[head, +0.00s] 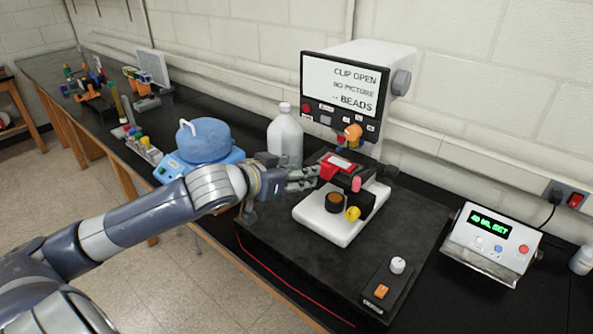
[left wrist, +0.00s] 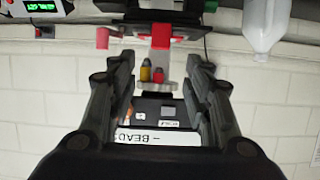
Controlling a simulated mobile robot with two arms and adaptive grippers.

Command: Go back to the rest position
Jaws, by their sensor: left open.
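My left gripper (head: 304,179) reaches in from the left and is open, in front of the red clip part (head: 336,166) of the bench instrument. In the left wrist view the two fingers of my left gripper (left wrist: 160,78) stand apart with nothing held between them. Red parts of the instrument (left wrist: 160,58) show beyond the fingertips, apart from them as far as I can tell. The instrument's screen (head: 343,84) reads "CLIP OPEN", "NO PICTURE" and "BEADS". My right gripper is not in view.
A white jug (head: 285,138) and a blue round-topped device (head: 206,142) stand close behind my left forearm. A control box (head: 383,290) lies in front of the instrument, and a green-display unit (head: 491,242) at right. The floor at lower left is clear.

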